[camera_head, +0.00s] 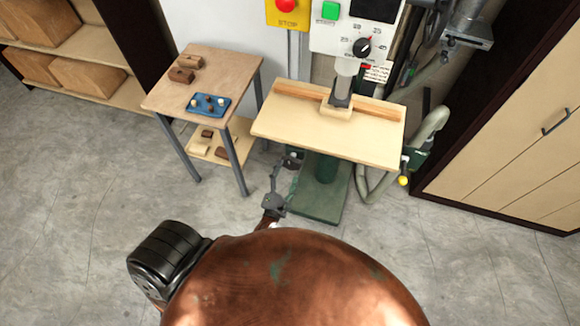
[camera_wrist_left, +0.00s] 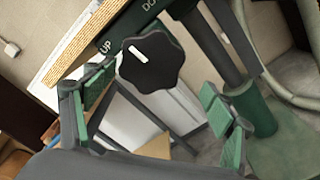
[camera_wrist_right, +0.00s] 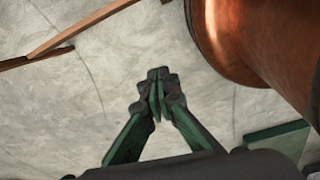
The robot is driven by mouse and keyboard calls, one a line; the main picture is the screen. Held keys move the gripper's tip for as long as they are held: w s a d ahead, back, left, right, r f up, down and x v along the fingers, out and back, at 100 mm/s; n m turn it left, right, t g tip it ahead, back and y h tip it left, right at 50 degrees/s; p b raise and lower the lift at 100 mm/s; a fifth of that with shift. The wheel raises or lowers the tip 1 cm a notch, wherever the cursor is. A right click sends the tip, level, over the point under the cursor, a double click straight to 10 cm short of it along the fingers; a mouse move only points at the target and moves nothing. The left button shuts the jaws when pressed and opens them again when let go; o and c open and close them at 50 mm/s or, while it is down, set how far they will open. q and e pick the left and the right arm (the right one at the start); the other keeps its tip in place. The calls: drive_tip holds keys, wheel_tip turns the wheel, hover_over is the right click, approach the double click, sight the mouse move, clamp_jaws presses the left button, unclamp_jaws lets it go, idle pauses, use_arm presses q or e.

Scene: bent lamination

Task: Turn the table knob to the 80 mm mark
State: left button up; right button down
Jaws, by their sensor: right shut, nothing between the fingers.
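The table knob (camera_wrist_left: 152,64) is black and lobed, with a white pointer line, beside the worktable's edge in the left wrist view. Lettering reading "UP" and part of another word shows beside it. The worktable (camera_head: 300,125) is pale wood on the machine in the head view. My left gripper (camera_head: 288,170) is by the worktable's front left; in its wrist view its fingers (camera_wrist_left: 158,82) are wide apart, with the knob ahead between them, and I see no contact. My right gripper (camera_wrist_right: 158,76) is shut and empty over the floor. No millimetre scale is readable.
A side table (camera_head: 215,75) with a blue tray (camera_head: 208,105) and wooden blocks stands left of the machine. The control panel with a dial (camera_head: 363,47) is above the worktable. A hose (camera_head: 432,125) and a cabinet (camera_head: 525,130) are at right. The front floor is clear.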

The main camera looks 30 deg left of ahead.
use_arm(q)
drive_tip(key=v, duration=0.8)
drive_tip(key=shift+s+d, duration=0.15)
drive_tip(key=shift+s, duration=0.1)
drive_tip(key=s+f+m+g+h+b, duration=0.15)
drive_tip(key=s+f+m+g, duration=0.35)
drive_tip(key=f, duration=0.6)
drive_tip(key=s+d+f+m+h, duration=0.1)
drive_tip(key=s+f+m+h, duration=0.1)
drive_tip(key=f+m, duration=0.65)
drive_tip(key=s+f+m+g+h+b, duration=0.1)
drive_tip(key=s+f+m+g, duration=0.25)
drive_tip(key=f, duration=0.95)
drive_tip(key=s+a+f+m+g, duration=0.2)
drive_tip(key=s+f+m, duration=0.2)
drive_tip(key=s+f, duration=0.2)
drive_tip(key=s+a+f+m+g+b, duration=0.1)
drive_tip(key=s+f+m+g, duration=0.2)
drive_tip(key=s, duration=0.8)
drive_tip(key=s+a+f+m+g+b, duration=0.1)
drive_tip(key=s+a+f+m+g, duration=0.1)
drive_tip(key=s+f+m, duration=0.3)
drive_tip(key=s+f+g, duration=0.1)
drive_tip(key=s+f, duration=0.2)
drive_tip(key=s, duration=0.1)
drive_tip(key=shift+a+f+y, duration=0.35)
drive_tip(key=shift+c, duration=0.4)
